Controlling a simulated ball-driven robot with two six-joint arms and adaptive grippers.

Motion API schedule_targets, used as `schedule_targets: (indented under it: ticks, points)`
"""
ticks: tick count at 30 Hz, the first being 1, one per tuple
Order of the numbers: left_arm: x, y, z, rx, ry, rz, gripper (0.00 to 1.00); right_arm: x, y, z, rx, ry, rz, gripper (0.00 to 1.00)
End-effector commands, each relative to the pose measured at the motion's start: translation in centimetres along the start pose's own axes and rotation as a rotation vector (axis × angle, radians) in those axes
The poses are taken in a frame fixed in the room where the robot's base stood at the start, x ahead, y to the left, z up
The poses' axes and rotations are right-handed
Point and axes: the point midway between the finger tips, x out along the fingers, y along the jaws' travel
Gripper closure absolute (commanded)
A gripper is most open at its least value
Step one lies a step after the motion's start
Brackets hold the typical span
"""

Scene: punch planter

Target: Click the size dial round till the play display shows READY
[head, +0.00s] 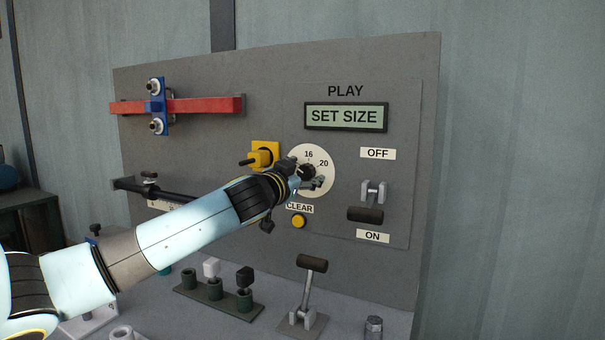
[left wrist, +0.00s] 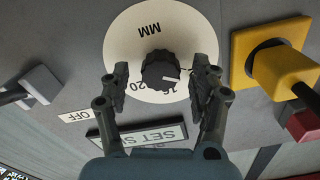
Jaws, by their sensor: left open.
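The size dial is a black knob on a round cream plate (head: 325,159) marked 16 and 20, on the upright grey panel. In the left wrist view the black knob (left wrist: 161,69) shows a white pointer line, and the plate (left wrist: 125,40) reads MM, upside down. The play display (head: 345,116) reads SET SIZE. My left gripper (head: 308,174) is at the dial; in the left wrist view its fingers (left wrist: 162,88) are open, one on each side of the knob, with gaps visible. The fingers partly hide the plate. My right gripper is not in view.
Right of the dial is a lever (head: 366,214) between OFF and ON labels. A yellow CLEAR button (head: 299,221) lies below, and a yellow block (head: 265,152) juts out at the dial's left. A second lever (head: 308,285) and a row of posts (head: 215,295) stand below.

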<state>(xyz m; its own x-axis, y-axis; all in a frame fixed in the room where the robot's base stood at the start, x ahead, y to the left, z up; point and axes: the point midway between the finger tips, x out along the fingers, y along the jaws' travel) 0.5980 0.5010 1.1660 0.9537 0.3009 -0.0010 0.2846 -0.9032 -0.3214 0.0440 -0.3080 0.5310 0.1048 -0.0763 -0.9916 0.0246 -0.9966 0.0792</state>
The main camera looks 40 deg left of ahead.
Motion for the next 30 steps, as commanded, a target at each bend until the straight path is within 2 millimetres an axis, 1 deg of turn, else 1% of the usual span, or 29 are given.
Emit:
schedule_targets:
  ticks: [2, 8, 15, 23, 30]
  points:
    - [-0.02, 0.00, 0.02, 0.000, 0.000, 0.000, 0.37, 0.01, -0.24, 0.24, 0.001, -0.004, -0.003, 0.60]
    - [-0.03, -0.02, 0.02, 0.000, 0.000, 0.000, 0.62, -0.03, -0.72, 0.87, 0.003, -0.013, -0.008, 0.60]
    - [-0.04, -0.01, 0.03, 0.000, -0.001, 0.000, 0.93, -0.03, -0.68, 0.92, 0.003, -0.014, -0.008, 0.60]
    - [-0.05, -0.01, 0.00, 0.026, -0.001, 0.000, 0.93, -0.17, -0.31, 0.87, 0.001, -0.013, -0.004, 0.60]
    - [-0.03, -0.05, -0.08, 0.146, -0.001, -0.002, 0.93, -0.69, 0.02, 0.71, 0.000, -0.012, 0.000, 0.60]
